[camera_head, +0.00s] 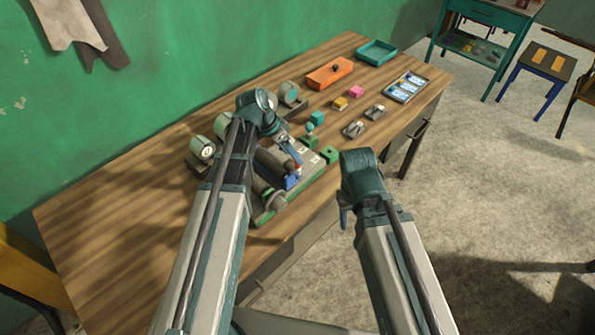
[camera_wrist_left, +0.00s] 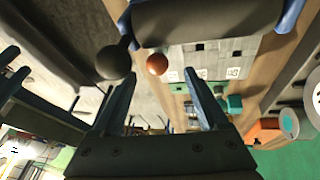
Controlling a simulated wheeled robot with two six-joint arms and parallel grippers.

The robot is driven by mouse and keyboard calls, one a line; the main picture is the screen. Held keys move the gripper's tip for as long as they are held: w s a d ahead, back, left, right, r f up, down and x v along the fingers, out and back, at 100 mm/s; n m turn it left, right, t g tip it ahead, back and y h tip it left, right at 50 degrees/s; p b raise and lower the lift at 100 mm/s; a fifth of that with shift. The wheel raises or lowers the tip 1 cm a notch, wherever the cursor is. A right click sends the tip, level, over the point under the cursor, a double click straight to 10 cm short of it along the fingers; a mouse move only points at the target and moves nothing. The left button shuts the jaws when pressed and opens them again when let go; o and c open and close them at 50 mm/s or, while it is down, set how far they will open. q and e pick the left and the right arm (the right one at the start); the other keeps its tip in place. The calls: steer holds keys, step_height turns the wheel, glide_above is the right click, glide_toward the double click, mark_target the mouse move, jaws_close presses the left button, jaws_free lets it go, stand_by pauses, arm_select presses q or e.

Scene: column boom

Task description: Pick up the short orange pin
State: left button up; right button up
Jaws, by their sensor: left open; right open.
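The short orange pin shows as a round orange-brown head (camera_wrist_left: 157,64) in the left wrist view, in front of my left gripper's fingertips and between their lines. Its lower part is hidden or hard to make out. My left gripper (camera_wrist_left: 160,76) is open, with nothing held between its fingers. In the head view my left gripper (camera_head: 296,160) reaches down over the grey board (camera_head: 305,167) on the table. My right gripper (camera_head: 345,208) hangs beyond the table's front edge, away from the board; its fingers are small and partly hidden there.
A dark ball knob (camera_wrist_left: 113,62) is close to the left finger. A thick dark roller (camera_wrist_left: 205,20) lies beside the board. Green blocks (camera_head: 329,155), an orange box (camera_head: 329,73), a teal tray (camera_head: 376,46) and a round gauge (camera_head: 204,151) stand on the table. Its left part is clear.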

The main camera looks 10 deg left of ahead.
mark_target(294, 161)
arm_select(q)
steer(key=b+x, duration=0.4)
steer(key=shift+s+a+f, duration=0.1)
steer(key=shift+s+f, duration=0.15)
steer(key=shift+w+d+f+b, duration=0.1)
steer(key=shift+d+f+b, duration=0.15)
steer(key=shift+f+b, duration=0.2)
steer(key=shift+r, duration=0.1)
jaws_close()
